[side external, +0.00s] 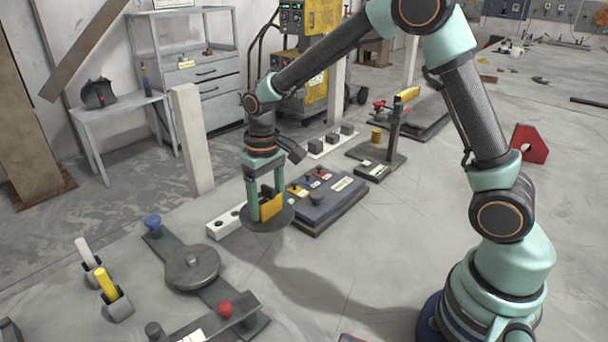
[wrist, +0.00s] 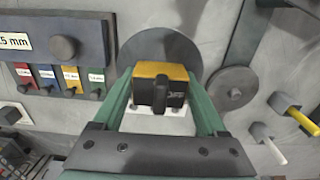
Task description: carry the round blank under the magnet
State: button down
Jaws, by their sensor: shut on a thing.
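My gripper (side external: 265,205) is shut on the magnet (side external: 271,208), a small yellow-and-black block with a dark knob facing the camera in the wrist view (wrist: 160,85). The round blank (side external: 257,222), a flat dark grey disc, is directly under the magnet and looks roughly level. It appears held above the floor. In the wrist view the disc (wrist: 150,47) shows behind the magnet, partly hidden by it and my fingers. A grey round plate with a central hub (side external: 193,268) sits on a dark bar, to the left and nearer the camera, apart from the blank.
A white block with holes (side external: 225,223) stands close beside the blank. A dark panel with coloured tags (side external: 325,203) lies to the right. The bar carries a blue knob (side external: 152,221) and a red knob (side external: 225,308). Holders with white and yellow rods (side external: 107,284) stand left.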

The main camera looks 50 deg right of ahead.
jog(key=w+f, duration=0.3)
jog(key=w, duration=0.9)
jog(key=shift+w+f, duration=0.15)
jog(key=shift+w, duration=0.05)
dwell(1.1)
jog(key=shift+f, duration=1.45)
dwell(1.4)
grip_release()
jog(key=shift+s+f, duration=0.1)
jog(key=shift+f, duration=0.05)
notch_tip(320, 180, up, 12)
dwell(0.3)
jog(key=shift+r, duration=0.25)
